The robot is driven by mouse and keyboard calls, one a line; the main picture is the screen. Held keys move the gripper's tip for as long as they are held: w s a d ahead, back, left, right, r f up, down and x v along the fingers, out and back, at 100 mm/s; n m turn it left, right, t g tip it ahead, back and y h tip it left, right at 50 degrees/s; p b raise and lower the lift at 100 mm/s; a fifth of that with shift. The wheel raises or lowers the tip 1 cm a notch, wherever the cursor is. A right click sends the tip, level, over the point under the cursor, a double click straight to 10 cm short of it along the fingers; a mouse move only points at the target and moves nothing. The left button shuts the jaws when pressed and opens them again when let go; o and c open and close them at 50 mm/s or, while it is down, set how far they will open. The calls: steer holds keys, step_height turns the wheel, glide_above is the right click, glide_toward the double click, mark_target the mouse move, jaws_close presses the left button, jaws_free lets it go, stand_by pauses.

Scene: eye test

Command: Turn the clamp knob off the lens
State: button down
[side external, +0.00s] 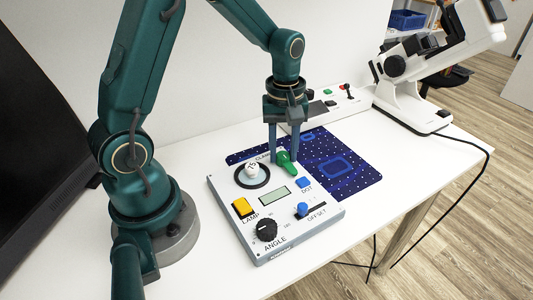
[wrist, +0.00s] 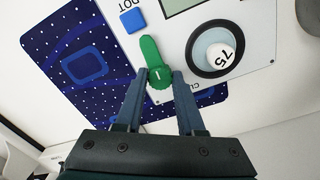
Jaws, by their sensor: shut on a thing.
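The green clamp knob (side external: 289,166) stands on the grey control panel (side external: 228,203), near its back edge. It has a round hub and a long lever arm. My gripper (side external: 283,157) points down and is shut on its hub. In the wrist view, the fingers of my gripper (wrist: 160,76) lie on both sides of the knob (wrist: 150,50). The lever points toward the blue DOT button and lies clear of the lens. The white lens (side external: 251,169), marked 75, sits in a black ring left of the knob; it also shows in the wrist view (wrist: 219,57).
The panel also carries a yellow LAMP button (side external: 243,207), a black ANGLE dial (side external: 266,230), a blue OFFSET slider (side external: 302,209) and a DOT button (side external: 304,182). A blue dotted mat (side external: 352,175) lies behind it. A white instrument (side external: 405,95) stands at the back right.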

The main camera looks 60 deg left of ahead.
mark_target(283, 155)
steer(key=c, duration=0.5)
jaws_free()
steer(key=shift+r, duration=2.6)
steer(key=s+d+r+m+t, duration=0.4)
steer(key=r, duration=0.4)
steer(key=s+m, duration=0.2)
steer(key=m, duration=0.1)
steer(key=s+d+f+m+t, duration=0.1)
steer(key=s+m, duration=0.1)
steer(key=s, duration=0.1)
steer(key=s+d+m, duration=0.1)
steer(key=s+m, duration=0.1)
steer(key=m, duration=0.1)
steer(key=shift+s+f+m, duration=0.2)
steer(key=shift+s+m, duration=0.1)
